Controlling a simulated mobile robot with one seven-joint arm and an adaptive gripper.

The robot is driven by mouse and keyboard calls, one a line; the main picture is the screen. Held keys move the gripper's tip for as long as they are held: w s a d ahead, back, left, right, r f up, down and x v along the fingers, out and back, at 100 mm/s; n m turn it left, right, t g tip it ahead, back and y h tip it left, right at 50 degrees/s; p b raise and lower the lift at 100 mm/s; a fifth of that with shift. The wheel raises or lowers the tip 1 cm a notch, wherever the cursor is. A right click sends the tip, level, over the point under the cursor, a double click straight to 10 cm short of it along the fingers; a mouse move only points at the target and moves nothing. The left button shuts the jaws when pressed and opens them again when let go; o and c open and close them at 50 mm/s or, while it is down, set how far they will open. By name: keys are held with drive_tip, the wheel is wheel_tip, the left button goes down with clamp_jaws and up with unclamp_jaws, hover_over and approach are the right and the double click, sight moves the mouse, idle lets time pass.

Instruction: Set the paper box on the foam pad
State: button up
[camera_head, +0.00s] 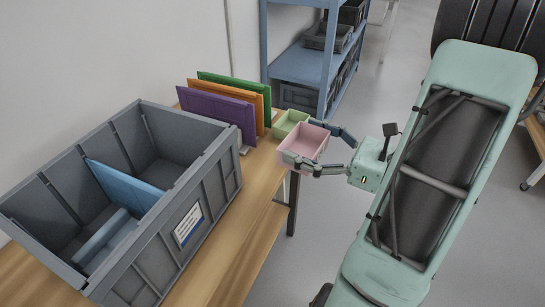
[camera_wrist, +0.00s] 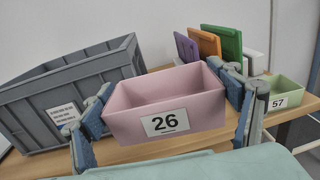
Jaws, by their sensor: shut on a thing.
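My gripper (camera_head: 333,152) is shut on a pink open-topped box (camera_head: 304,141), one finger on each side. In the wrist view the pink box (camera_wrist: 165,104) carries a white label reading 26 and looks empty and upright. It is at the table's far right end; I cannot tell whether it touches the tabletop. A smaller green open box (camera_head: 291,123) stands just behind it; in the wrist view this green box (camera_wrist: 282,94) is labelled 57. No box is plainly marked as paper, and I cannot make out a foam pad.
A large grey crate (camera_head: 176,238) with blue items inside fills much of the wooden table (camera_head: 254,238). Purple (camera_head: 217,111), orange (camera_head: 232,94) and green (camera_head: 235,85) panels stand upright behind. A blue shelf rack (camera_head: 302,66) stands beyond the table.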

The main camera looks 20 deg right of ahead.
drive_tip(key=w+f+b, duration=0.1)
drive_tip(key=w+f, duration=0.2)
drive_tip(key=w, duration=0.1)
drive_tip(key=w+a+f+b, duration=0.1)
drive_tip(key=w+f, duration=0.2)
drive_tip(key=w, duration=0.1)
drive_tip(key=w+a+f+b, duration=0.1)
drive_tip(key=w+f+b, duration=0.1)
drive_tip(key=w+f, duration=0.1)
drive_tip(key=shift+w, duration=0.7)
drive_tip(key=f, duration=0.2)
drive_tip(key=shift+w+a+f+b, duration=0.15)
drive_tip(key=shift+w+f+b, duration=0.2)
drive_tip(key=shift+w+b, duration=0.05)
drive_tip(key=shift+f, duration=0.3)
drive_tip(key=shift+f, duration=0.2)
drive_tip(key=o, duration=1)
